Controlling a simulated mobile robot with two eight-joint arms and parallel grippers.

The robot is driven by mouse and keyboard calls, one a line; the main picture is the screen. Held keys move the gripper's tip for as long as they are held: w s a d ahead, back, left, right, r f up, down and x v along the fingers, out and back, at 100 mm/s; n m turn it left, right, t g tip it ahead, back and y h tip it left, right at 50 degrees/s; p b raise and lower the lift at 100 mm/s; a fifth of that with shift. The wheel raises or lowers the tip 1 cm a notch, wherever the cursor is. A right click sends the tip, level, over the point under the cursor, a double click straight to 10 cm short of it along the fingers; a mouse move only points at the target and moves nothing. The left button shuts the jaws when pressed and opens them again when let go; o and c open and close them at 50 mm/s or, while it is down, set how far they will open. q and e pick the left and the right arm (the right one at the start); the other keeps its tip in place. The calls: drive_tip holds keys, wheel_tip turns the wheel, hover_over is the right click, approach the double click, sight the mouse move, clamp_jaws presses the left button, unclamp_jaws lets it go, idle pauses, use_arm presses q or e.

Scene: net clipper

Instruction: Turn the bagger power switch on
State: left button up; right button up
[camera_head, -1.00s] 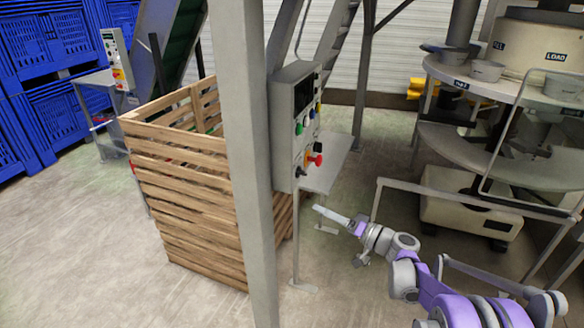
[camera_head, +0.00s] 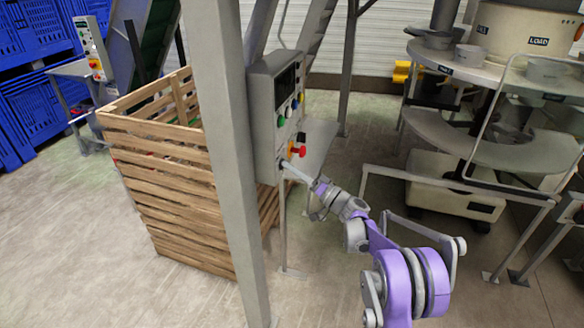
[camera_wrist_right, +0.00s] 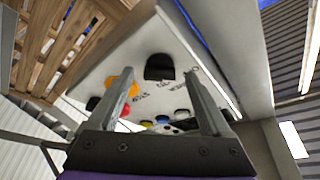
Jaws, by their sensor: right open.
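A grey control box (camera_head: 262,125) is fixed beside a grey post in the head view, with green, blue, yellow and red controls on its face. A red knob on a yellow base (camera_head: 297,150) sits low on the panel. My right gripper (camera_head: 287,167) is just below it, at the panel's lower part. In the right wrist view a black switch knob (camera_wrist_right: 159,67) shows between and just beyond the open fingers of the right gripper (camera_wrist_right: 160,80). I cannot tell whether they touch it. Panel labels are too small to read surely. My left gripper is out of view.
The grey post (camera_head: 228,150) stands left of the box, with a slatted wooden crate (camera_head: 170,190) behind it. A round machine with bowls (camera_head: 475,60) and a rail stand to the right. Another control box (camera_head: 92,48) is at far left.

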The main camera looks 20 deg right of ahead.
drive_tip(key=shift+w+a+r, duration=0.1)
drive_tip(key=shift+w+a, duration=0.1)
drive_tip(key=shift+w, duration=0.05)
clamp_jaws()
idle(0.3)
